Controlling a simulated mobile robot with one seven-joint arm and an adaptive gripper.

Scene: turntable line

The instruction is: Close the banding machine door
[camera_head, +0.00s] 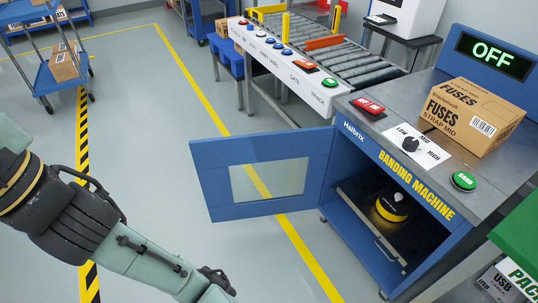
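The banding machine (345,216) is a blue cabinet with a grey top at the right, labelled "Banding Machine". Its blue door (213,205) has a clear window and stands wide open, swung out to the left from the hinge side at the cabinet's left edge. Inside the opening a dark round unit (391,206) with a yellow band shows. My arm reaches in from the left edge and runs down past the bottom of the picture, left of the door and apart from it. My gripper is out of view.
A "Fuses" carton (478,114) sits on the machine top beside a dial, a red switch (368,105) and a green button (464,181). An "OFF" display (495,56) stands behind. A roller conveyor (340,62) lies beyond. Floor left of the door is clear; a blue cart (45,78) stands far left.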

